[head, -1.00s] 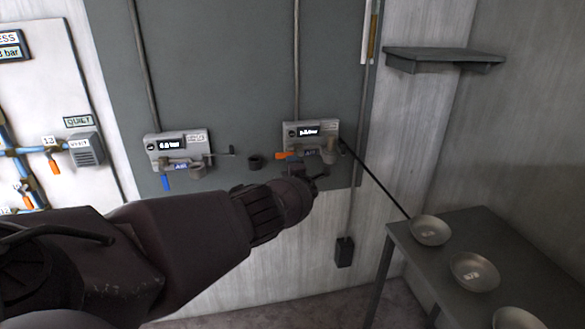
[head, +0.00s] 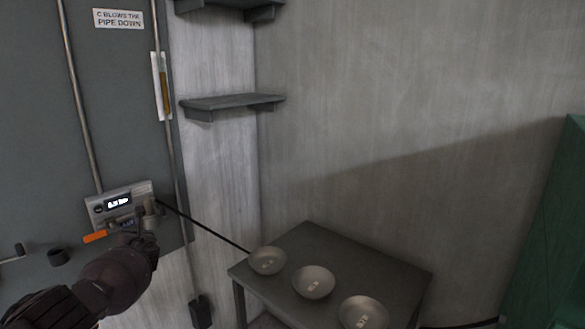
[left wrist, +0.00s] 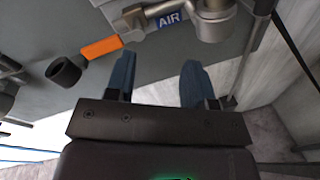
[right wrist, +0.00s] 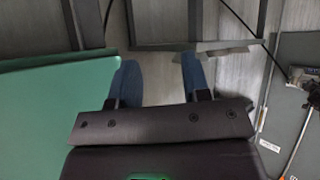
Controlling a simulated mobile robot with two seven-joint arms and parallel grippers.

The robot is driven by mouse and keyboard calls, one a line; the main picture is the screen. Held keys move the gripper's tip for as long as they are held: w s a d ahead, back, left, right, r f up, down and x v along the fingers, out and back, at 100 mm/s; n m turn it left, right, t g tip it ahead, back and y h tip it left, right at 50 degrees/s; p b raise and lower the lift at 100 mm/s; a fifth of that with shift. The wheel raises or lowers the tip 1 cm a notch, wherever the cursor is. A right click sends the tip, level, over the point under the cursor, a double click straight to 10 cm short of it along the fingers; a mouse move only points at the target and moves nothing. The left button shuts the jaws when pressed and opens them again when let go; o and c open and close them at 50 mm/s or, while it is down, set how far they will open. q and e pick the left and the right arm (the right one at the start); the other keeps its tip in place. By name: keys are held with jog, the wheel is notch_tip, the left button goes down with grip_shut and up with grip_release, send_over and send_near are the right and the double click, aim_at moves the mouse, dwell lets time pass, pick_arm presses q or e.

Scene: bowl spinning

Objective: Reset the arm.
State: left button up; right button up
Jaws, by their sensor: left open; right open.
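My left arm reaches in from the lower left of the head view, and its gripper (head: 146,240) is at the air unit (head: 118,203) on the grey wall panel. In the left wrist view, the left gripper's blue fingers (left wrist: 157,80) are apart with nothing between them. The unit's metal fitting, orange handle (left wrist: 101,47) and blue AIR label (left wrist: 168,19) lie just beyond the fingertips. My right gripper is out of the head view. In the right wrist view its blue fingers (right wrist: 160,72) are apart and empty.
Three metal bowls (head: 314,282) stand in a row on a dark table (head: 322,241). A wall shelf (head: 232,104) is above. A green surface (right wrist: 60,110) is close to the right gripper.

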pick_arm(q)
jog(key=w+d+n+t+h, duration=0.2)
jog(key=d+n+h, duration=0.3)
jog(key=d+n, duration=0.65)
jog(key=s+d+f+n+h+b, duration=0.1)
jog(key=s+d+f+n+h, duration=0.25)
jog(key=s+d, duration=0.3)
jog(key=s+d+f+n+h, duration=0.3)
jog(key=s+d+f+n, duration=0.15)
jog(key=d, duration=0.35)
jog(key=s+d+f+n+h+b, duration=0.1)
jog(key=s+f+n+h, duration=0.15)
jog(key=s+n, duration=1.1)
jog(key=s+a+f+g+y, duration=0.1)
jog(key=s+f, duration=0.3)
jog(key=s, duration=0.5)
jog(key=s+a+f+g+y, duration=0.1)
jog(key=s+f, duration=0.3)
jog(key=s, duration=0.5)
jog(key=s+a+f+g+y+b, duration=0.1)
jog(key=s+a+f, duration=0.2)
jog(key=s, duration=0.7)
jog(key=shift+a+f+m, duration=0.25)
jog(key=shift+f+m, duration=0.15)
jog(key=shift+f, duration=0.05)
pick_arm(e)
jog(key=shift+w+f, duration=0.6)
jog(key=shift+f, duration=0.1)
